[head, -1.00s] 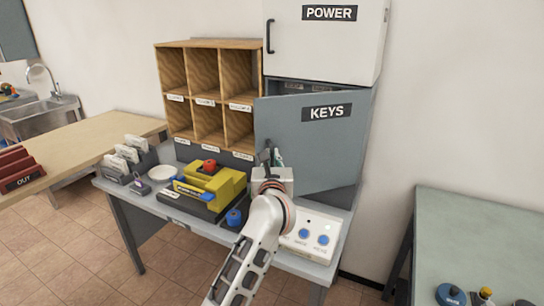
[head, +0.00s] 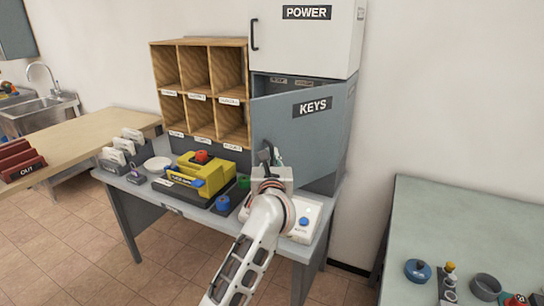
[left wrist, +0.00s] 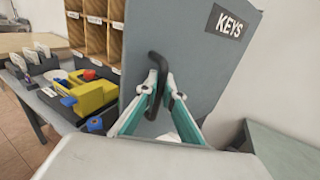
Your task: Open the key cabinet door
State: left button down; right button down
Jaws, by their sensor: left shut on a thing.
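The key cabinet door (head: 297,138) is grey with a KEYS label and stands partly open, hinged at its right side. A gap at the top shows the dark inside of the cabinet (head: 290,82). My left gripper (head: 268,158) is at the door's lower left edge. In the left wrist view, its teal-lined fingers (left wrist: 160,88) are shut on the black door handle (left wrist: 172,82). The door also shows in the left wrist view (left wrist: 205,65). Most of the cabinet's inside is hidden behind the door. My right gripper is not in view.
A white POWER cabinet (head: 308,38) sits above. Wooden pigeonholes (head: 208,42) stand to the left. A yellow device (head: 205,176) and a white button panel (head: 306,222) are on the desk below the door. A green table (head: 470,225) stands at the right.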

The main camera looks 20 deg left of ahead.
pick_arm(q)
jog(key=shift+a+f, duration=0.1)
jog(key=shift+f, duration=0.05)
jog(key=c, duration=2.5)
grip_release()
jog(key=shift+s, duration=0.1)
jog(key=shift+a, duration=0.1)
jog(key=shift+s+d, duration=0.2)
jog(key=shift+s, duration=0.05)
jog(key=v, duration=0.7)
jog(key=shift+a, duration=0.1)
